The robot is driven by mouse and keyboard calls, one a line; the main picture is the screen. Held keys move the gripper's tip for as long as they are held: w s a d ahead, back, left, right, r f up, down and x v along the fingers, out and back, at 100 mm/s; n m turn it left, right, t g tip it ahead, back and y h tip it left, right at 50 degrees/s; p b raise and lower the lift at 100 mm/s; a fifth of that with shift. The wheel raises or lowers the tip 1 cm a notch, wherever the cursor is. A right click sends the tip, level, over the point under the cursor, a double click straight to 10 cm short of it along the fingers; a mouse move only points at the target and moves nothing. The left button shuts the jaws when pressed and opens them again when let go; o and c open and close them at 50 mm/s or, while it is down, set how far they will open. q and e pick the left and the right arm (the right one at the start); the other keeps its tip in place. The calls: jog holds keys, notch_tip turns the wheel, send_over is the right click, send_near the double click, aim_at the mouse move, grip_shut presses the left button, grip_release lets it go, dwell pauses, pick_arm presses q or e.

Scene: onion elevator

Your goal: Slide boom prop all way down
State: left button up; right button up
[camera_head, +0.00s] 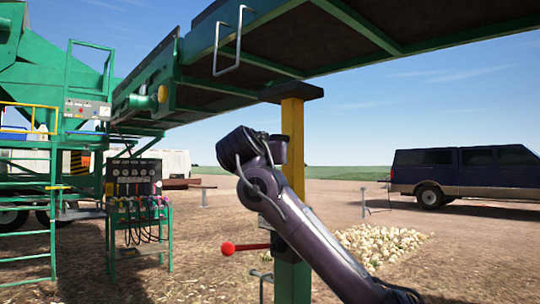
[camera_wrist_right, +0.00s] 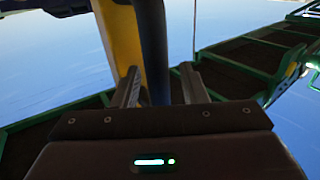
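The boom prop is a yellow post (camera_head: 293,140) with a dark cap (camera_head: 290,92) under the green boom (camera_head: 330,50). It stands upright in a green lower sleeve (camera_head: 292,282). A lever with a red ball knob (camera_head: 228,248) sticks out left of the sleeve. My right arm crosses in front of the prop, and its gripper is largely hidden in the head view. In the right wrist view my right gripper (camera_wrist_right: 160,85) is open. The yellow post (camera_wrist_right: 120,40) and a dark upright bar or shaded face (camera_wrist_right: 153,45) lie at the fingers; contact is unclear. My left gripper is out of view.
A green control stand (camera_head: 135,195) with levers and hoses stands at left, beside a green ladder (camera_head: 52,230). A pile of onions (camera_head: 385,242) lies behind the prop at right. A dark van (camera_head: 465,175) is parked farther back. Bare ground is clear between.

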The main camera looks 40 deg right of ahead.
jog(key=shift+s+r, duration=0.1)
jog(key=shift+r, duration=0.05)
